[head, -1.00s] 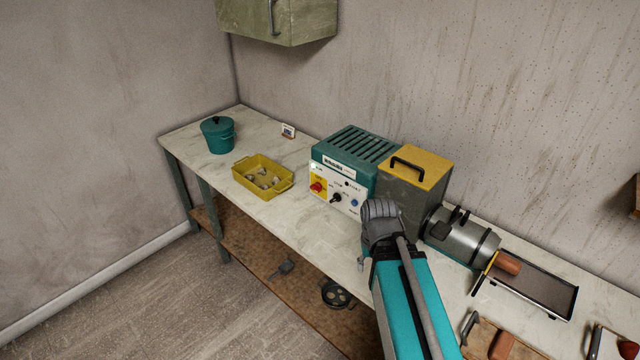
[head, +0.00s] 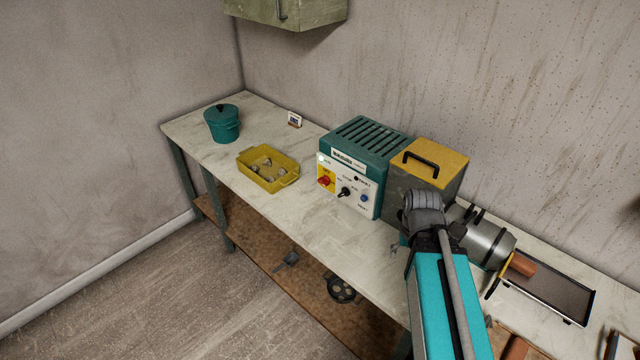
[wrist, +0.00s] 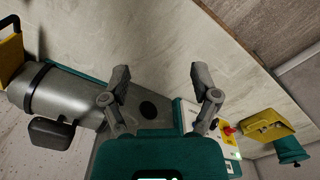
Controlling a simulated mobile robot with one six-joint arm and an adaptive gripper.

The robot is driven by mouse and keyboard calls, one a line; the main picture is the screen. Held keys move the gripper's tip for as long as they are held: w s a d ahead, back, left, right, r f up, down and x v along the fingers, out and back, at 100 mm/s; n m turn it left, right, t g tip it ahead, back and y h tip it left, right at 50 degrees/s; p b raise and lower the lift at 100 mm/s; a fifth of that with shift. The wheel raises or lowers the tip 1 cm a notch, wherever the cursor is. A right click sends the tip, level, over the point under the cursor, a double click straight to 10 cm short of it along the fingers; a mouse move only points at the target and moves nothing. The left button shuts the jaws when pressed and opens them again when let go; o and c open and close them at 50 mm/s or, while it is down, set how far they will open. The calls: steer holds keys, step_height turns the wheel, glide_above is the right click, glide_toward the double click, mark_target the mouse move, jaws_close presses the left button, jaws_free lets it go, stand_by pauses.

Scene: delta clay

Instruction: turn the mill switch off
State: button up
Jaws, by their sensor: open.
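The mill's teal control box (head: 365,142) stands on the bench, its white front panel (head: 353,200) facing the room. A red rotary switch (head: 326,181) sits on a yellow plate at the panel's left, below a small lit lamp (head: 321,158). A black knob (head: 344,192) and a blue button (head: 364,198) are to its right. In the wrist view, my gripper (wrist: 160,78) is open and empty, fingers wide apart. The red switch (wrist: 228,130) shows there right of the fingers, apart from them. In the head view my arm mostly hides the gripper, right of the panel.
A yellow-lidded box (head: 435,160) and a metal barrel (head: 485,241) with clay at its mouth stand right of the control box. A yellow tray (head: 290,181) and teal pot (head: 222,125) are left. Bare bench top lies before the panel.

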steer(key=shift+o, duration=0.6)
steer(key=w+a+f+m+t+y+b, duration=0.1)
steer(key=w+a+f+t+b, duration=0.1)
steer(key=w, duration=0.5)
steer(key=shift+a+f+t+y+b, duration=0.35)
steer(key=shift+a+b, duration=0.3)
steer(key=shift+a, duration=0.25)
steer(key=w+a+r+m+t+y+b, duration=0.2)
steer(key=w+a+m+t+y+b, duration=0.2)
steer(key=w+a+m+t+b, duration=1.6)
steer(key=w+a+f+m+g+h+b, duration=0.1)
steer(key=a+f+m+g+h+b, duration=0.1)
steer(key=m, duration=0.5)
steer(key=w+a+f+m+g+h+b, duration=0.2)
steer(key=f+m+h, duration=0.4)
steer(key=h, duration=0.3)
steer(key=w+a+f+m+g+h+b, duration=0.2)
steer(key=a+f+m+g+h+b, duration=0.2)
steer(key=m, duration=0.4)
steer(key=shift+a+f+h+b, duration=0.2)
steer(key=shift+a+h+b, duration=0.15)
steer(key=shift+a, duration=0.1)
steer(key=shift+a+f+h+b, duration=0.2)
steer(key=shift+a+h+b, duration=0.1)
steer(key=shift+a, duration=0.15)
steer(key=shift+s+a+f+m+g, duration=0.15)
steer(key=shift+s+f+m+g, duration=0.3)
steer(key=shift+m, duration=0.35)
steer(key=shift+w, duration=0.1)
